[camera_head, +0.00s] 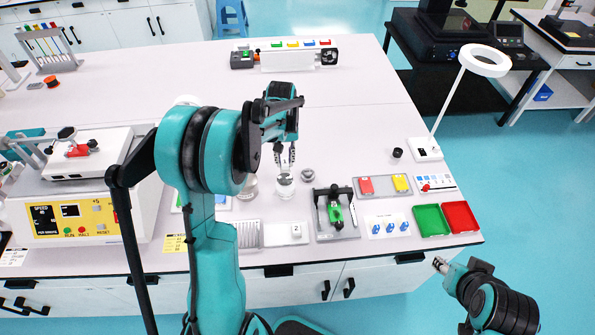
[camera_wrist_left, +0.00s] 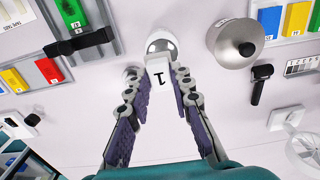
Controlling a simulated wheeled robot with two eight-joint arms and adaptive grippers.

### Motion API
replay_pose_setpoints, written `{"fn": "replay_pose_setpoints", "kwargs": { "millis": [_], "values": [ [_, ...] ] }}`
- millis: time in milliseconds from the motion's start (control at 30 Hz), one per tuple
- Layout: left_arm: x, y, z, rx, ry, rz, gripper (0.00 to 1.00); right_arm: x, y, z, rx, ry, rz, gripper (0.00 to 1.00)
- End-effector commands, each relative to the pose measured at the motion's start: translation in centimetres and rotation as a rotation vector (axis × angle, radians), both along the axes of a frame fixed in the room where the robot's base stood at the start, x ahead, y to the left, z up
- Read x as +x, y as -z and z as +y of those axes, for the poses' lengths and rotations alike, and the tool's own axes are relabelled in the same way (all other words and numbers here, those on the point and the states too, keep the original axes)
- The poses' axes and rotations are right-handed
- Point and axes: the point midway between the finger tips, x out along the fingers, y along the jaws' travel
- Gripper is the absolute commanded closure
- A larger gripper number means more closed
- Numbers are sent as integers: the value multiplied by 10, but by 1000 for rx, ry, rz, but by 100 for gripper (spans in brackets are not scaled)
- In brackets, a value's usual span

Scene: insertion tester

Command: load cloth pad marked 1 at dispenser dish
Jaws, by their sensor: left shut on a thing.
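A white pad marked 1 (camera_wrist_left: 161,76) is between the fingertips of my left gripper (camera_wrist_left: 165,74) in the wrist view. My left gripper (camera_head: 285,158) points down in the head view and is shut on that pad. Just beyond the pad, and overlapped by it in the wrist view, is a round white dish with a shiny metal dome (camera_wrist_left: 161,46). In the head view this dish (camera_head: 285,190) stands under the fingertips. I cannot tell whether the pad touches it. My right gripper (camera_head: 439,264) is off the bench's front edge at lower right; its fingers are too small to judge.
A metal pot with a black knob (camera_wrist_left: 229,52) stands close beside the dish. A small round metal piece (camera_head: 307,175) is on its other side. A white block marked 2 (camera_head: 288,234) and a green-handled fixture (camera_head: 336,212) are nearer the front.

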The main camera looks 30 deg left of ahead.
Motion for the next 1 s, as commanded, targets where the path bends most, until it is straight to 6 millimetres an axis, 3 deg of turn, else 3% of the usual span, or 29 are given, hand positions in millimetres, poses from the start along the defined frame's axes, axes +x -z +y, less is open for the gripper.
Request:
{"fn": "replay_pose_setpoints", "kwargs": {
  "millis": [267, 700, 1000],
  "values": [
    [2, 11, 6, 0, 0, 0, 100, 0, 8, 0, 0, 0, 0, 60],
    [2, 55, 5, 0, 0, 0, 100, 0, 38, 0, 0, 0, 0, 60],
    [2, 60, 5, 0, 0, 0, 100, 0, 40, 0, 0, 0, 0, 60]
  ]
}}
